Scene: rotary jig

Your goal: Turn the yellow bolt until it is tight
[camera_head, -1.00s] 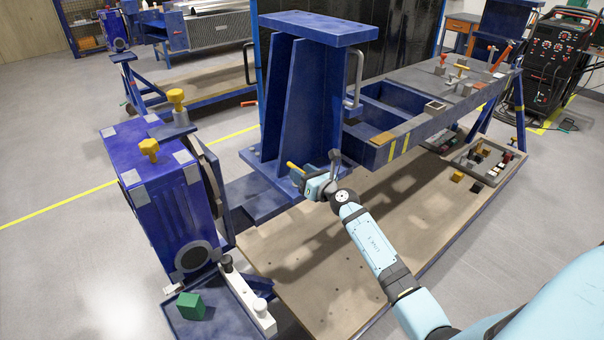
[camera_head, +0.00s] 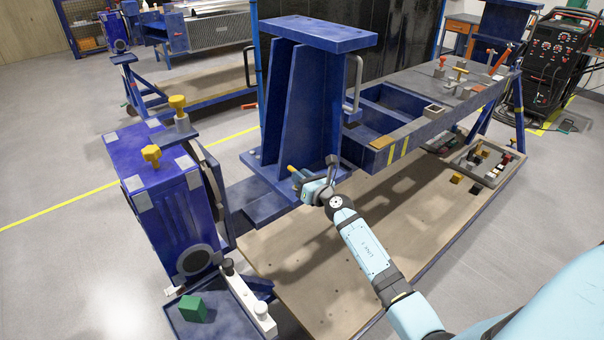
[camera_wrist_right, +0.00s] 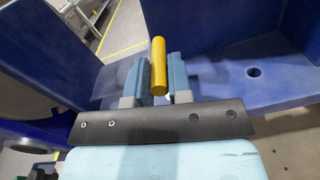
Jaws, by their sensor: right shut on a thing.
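My right gripper (camera_head: 302,178) is low beside the base of the blue upright column (camera_head: 306,110). It is shut on a slim yellow rod-shaped piece (camera_head: 292,169); the rod also shows between the two fingers in the right wrist view (camera_wrist_right: 158,62). Its far end points away from the gripper, and the wrist view does not show whether it is seated in anything. Two other yellow bolts with knob-like heads stand on the blue box at the left: a front one (camera_head: 151,154) and a taller rear one (camera_head: 178,103). My left gripper is not in view.
The blue box (camera_head: 165,205) with a round dark plate stands left of the column. A green block (camera_head: 193,308) lies in a tray at the lower left. A blue beam frame (camera_head: 405,130) with clamps runs back right. A wooden platform (camera_head: 300,270) lies below.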

